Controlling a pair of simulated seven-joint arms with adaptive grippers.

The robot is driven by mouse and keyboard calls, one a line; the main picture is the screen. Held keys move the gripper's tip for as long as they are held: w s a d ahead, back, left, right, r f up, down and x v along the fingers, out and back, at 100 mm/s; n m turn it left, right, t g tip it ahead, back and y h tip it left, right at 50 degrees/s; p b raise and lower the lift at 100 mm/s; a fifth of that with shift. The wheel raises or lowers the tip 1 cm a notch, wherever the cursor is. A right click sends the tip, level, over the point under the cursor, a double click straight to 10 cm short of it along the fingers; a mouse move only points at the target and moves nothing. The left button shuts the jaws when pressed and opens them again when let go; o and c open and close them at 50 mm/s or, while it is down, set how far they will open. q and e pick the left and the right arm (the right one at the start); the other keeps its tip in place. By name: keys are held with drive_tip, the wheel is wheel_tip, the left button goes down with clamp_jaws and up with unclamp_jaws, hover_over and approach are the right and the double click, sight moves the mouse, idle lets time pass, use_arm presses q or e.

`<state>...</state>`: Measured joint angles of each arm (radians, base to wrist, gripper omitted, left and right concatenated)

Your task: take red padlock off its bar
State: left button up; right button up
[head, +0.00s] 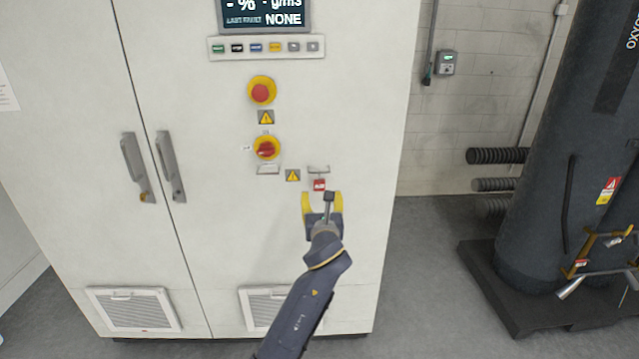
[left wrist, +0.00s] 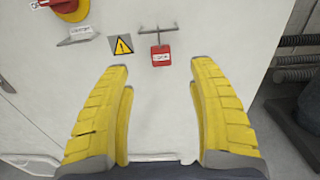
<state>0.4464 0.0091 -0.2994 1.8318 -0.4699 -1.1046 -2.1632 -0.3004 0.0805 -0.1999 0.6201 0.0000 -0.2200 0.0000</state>
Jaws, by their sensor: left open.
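The red padlock (head: 319,185) hangs from a small grey bar (head: 318,169) on the white cabinet front. In the left wrist view the padlock (left wrist: 161,59) has a white label, and its thin shackle goes up to the bar (left wrist: 158,29). My left gripper (head: 322,196) is open, with its yellow fingers just below the padlock in the head view. In the left wrist view the padlock shows between and slightly beyond the fingertips (left wrist: 160,66), with nothing held. The exact depth gap is hard to tell. My right gripper is not in view.
A red and yellow rotary switch (head: 266,148) and an emergency button (head: 261,92) are on the cabinet, up and left of the padlock. A warning sticker (head: 293,175) is beside it. Door handles (head: 170,166) stick out at left. A dark tank (head: 560,160) stands at right.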

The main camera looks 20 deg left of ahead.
sight(319, 182)
use_arm(q)
drive_tip(key=x, duration=1.1)
drive_tip(key=shift+w+a, duration=0.15)
drive_tip(key=shift+w, duration=0.15)
drive_tip(key=shift+c, duration=0.2)
clamp_jaws()
